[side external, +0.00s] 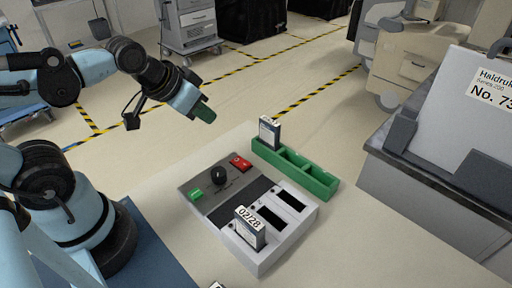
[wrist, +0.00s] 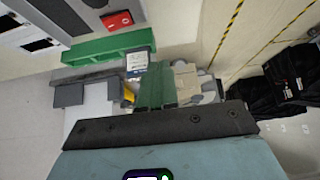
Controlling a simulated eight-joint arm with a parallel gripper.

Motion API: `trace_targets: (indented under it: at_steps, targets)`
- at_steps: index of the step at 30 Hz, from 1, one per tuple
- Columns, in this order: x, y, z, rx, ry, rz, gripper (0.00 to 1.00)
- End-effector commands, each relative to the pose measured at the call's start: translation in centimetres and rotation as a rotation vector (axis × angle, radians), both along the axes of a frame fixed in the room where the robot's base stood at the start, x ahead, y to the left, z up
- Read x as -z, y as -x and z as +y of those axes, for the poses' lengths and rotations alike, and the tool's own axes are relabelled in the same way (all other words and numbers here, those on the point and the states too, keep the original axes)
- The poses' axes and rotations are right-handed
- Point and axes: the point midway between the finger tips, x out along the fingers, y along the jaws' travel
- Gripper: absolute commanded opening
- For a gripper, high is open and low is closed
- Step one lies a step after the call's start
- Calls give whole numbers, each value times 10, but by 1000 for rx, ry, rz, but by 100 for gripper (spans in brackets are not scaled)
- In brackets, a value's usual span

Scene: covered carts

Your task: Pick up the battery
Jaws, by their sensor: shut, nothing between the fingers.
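In the side view, a white and dark battery (side external: 270,132) stands upright in the far left end of a green rack (side external: 315,181). A second battery (side external: 249,228), labelled 02/28, stands in the front slot of a grey charger box (side external: 278,245). My gripper (side external: 205,113), with green fingers, is shut and empty, up in the air to the left of the rack and apart from both batteries. In the wrist view, my shut green fingers (wrist: 156,75) show beside a battery (wrist: 137,63) at the end of the green rack (wrist: 100,46).
The charger has a black knob (side external: 218,175), a green button (side external: 196,194), a red switch (side external: 240,163) and empty dark slots. A pale object is cut off at the bottom edge. A grey machine (side external: 440,180) stands at the right.

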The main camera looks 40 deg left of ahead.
Motion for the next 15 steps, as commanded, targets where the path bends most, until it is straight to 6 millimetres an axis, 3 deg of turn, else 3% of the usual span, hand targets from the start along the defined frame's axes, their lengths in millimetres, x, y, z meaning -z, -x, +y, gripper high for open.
trace_targets:
  at_steps: [3, 12, 15]
  targets:
    - [0, 0, 0, 0, 0, 1, 3]
    - [0, 0, 0, 0, 0, 1, 49]
    - [0, 0, 0, 0, 0, 2, 49]
